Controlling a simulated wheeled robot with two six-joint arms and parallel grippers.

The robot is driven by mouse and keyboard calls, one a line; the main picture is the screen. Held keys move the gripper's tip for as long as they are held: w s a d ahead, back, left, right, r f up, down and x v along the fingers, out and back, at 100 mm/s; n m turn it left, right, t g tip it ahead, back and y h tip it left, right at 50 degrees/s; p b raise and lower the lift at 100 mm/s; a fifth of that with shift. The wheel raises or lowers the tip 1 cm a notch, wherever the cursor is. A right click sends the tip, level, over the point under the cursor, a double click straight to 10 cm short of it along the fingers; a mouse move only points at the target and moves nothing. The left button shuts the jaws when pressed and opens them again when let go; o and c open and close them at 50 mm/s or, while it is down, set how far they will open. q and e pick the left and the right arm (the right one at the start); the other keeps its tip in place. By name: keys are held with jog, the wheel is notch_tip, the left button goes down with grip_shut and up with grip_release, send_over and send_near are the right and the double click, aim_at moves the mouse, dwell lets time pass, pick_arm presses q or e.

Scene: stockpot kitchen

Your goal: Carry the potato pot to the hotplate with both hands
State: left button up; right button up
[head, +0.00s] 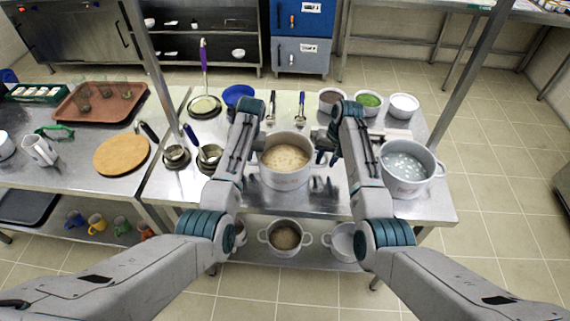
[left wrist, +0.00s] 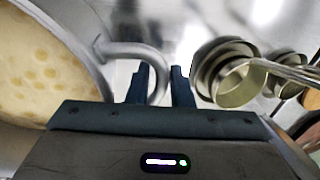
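The potato pot (head: 285,179) is a wide pale-grey pot of yellowish liquid with potato lumps, upright on the steel table between my arms. It also shows at the left edge of the left wrist view (left wrist: 88,28). My left gripper (left wrist: 162,85) has a finger on each side of the pot's curved handle (left wrist: 155,62), closed in on it. In the head view the left fingers are hidden by my arm. My right gripper (head: 327,157) is at the pot's right side, by its handle; its grip is too small to make out. I cannot identify the hotplate.
A large pot of clear bubbly liquid (head: 408,180) stands at the right of the table. Small pans (head: 176,156) stand left of the potato pot. Bowls (head: 404,106) and spoons (head: 301,108) lie behind it. Pots (head: 285,252) sit on the lower shelf.

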pick_arm(q)
jog(key=shift+c, duration=0.2)
pick_arm(e)
jog(key=shift+c, duration=0.2)
pick_arm(q)
jog(key=c, duration=0.4)
pick_arm(e)
jog(key=c, duration=0.4)
grip_shut()
pick_arm(q)
jog(key=shift+r, duration=0.2)
pick_arm(e)
jog(key=shift+r, duration=0.15)
